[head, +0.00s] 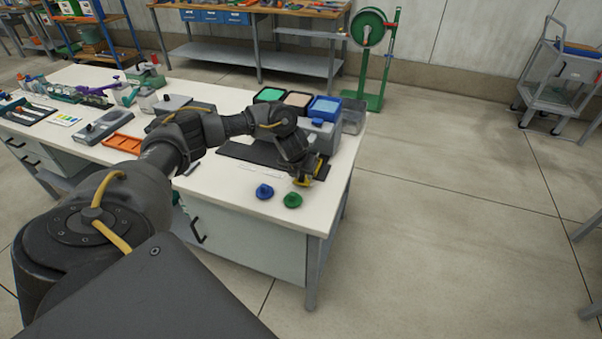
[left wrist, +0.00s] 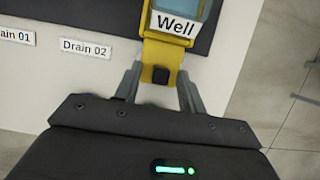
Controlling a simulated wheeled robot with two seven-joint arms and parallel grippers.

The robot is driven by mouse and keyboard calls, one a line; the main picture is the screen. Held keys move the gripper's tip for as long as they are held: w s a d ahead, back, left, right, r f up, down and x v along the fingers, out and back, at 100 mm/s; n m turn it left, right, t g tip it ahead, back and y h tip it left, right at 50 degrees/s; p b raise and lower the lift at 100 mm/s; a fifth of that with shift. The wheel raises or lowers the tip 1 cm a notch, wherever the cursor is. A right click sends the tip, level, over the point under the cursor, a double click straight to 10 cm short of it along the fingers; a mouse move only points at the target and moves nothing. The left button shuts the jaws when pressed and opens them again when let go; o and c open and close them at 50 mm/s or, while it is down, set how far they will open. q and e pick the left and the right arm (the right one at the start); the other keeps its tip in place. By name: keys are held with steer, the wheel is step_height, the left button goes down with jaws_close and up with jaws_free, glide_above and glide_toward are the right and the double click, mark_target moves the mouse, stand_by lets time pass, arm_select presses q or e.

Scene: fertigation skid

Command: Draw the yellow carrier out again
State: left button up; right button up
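The yellow carrier (head: 304,183) is at the right end of the bench, partly hidden by my left gripper (head: 300,172). In the left wrist view the yellow carrier (left wrist: 163,55) has a white "Well" label, a bluish window above it and a black block near its near end. The two grey fingers lie along both sides of its narrow end and appear to touch it. The carrier's far part runs out of that view over a dark surface (left wrist: 105,18). My right gripper is in neither view.
A blue knob (head: 264,191) and a green knob (head: 292,200) stand near the bench's front edge. A grey box (head: 322,135) and several coloured-top bins (head: 323,107) stand behind the gripper. Labels "Drain 01" and "Drain 02" (left wrist: 86,47) lie left of the carrier.

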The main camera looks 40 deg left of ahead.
arm_select(q)
jaws_close()
stand_by(0.4)
